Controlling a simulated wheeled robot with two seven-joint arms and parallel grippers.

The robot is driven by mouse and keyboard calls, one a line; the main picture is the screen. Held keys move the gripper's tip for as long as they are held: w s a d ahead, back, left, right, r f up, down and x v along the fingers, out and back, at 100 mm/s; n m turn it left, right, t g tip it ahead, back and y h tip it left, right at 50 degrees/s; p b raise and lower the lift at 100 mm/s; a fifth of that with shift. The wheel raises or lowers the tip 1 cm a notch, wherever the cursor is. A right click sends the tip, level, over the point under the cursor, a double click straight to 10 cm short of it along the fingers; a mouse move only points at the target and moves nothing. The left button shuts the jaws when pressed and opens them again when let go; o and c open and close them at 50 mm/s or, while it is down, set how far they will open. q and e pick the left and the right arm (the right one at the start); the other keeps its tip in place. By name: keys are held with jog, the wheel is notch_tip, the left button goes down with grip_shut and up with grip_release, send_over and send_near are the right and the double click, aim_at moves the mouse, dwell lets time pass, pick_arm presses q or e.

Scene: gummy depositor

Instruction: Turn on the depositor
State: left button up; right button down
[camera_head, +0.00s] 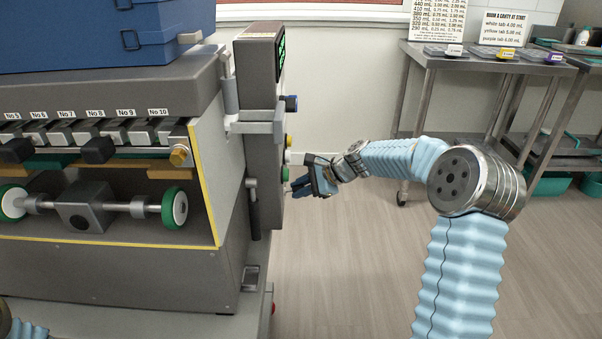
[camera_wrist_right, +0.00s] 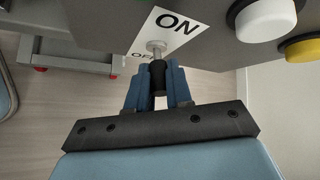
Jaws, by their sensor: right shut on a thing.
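The depositor (camera_head: 120,240) is the large grey machine at the left of the head view. Its control panel (camera_head: 266,110) stands on its right side, with knobs and buttons facing right. In the right wrist view, a white label (camera_wrist_right: 170,32) reads ON, with OFF partly hidden lower down. A small metal switch (camera_wrist_right: 156,47) with a dark tip sticks out between the two words. My right gripper (camera_wrist_right: 157,85) is shut on the switch's dark tip, its blue fingers on both sides. In the head view the right gripper (camera_head: 300,188) is beside the panel. My left gripper is not in view.
A white button (camera_wrist_right: 265,18) and a yellow button (camera_wrist_right: 303,48) sit right of the label. A metal table (camera_head: 480,62) with trays stands at the back right. The floor (camera_head: 345,270) right of the machine is clear.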

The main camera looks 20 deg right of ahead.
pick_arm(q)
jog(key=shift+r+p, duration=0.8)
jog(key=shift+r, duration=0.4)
pick_arm(e)
jog(key=shift+a+r+g+h, duration=0.1)
jog(key=shift+r+g+h, duration=0.3)
jog(key=shift+h, duration=0.4)
jog(key=shift+f, duration=0.1)
jog(key=c, duration=1.1)
grip_release()
jog(key=shift+o, duration=0.2)
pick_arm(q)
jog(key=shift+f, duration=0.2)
pick_arm(e)
jog(key=v, duration=1.3)
jog(key=shift+r, duration=0.3)
jog(key=shift+s, duration=0.15)
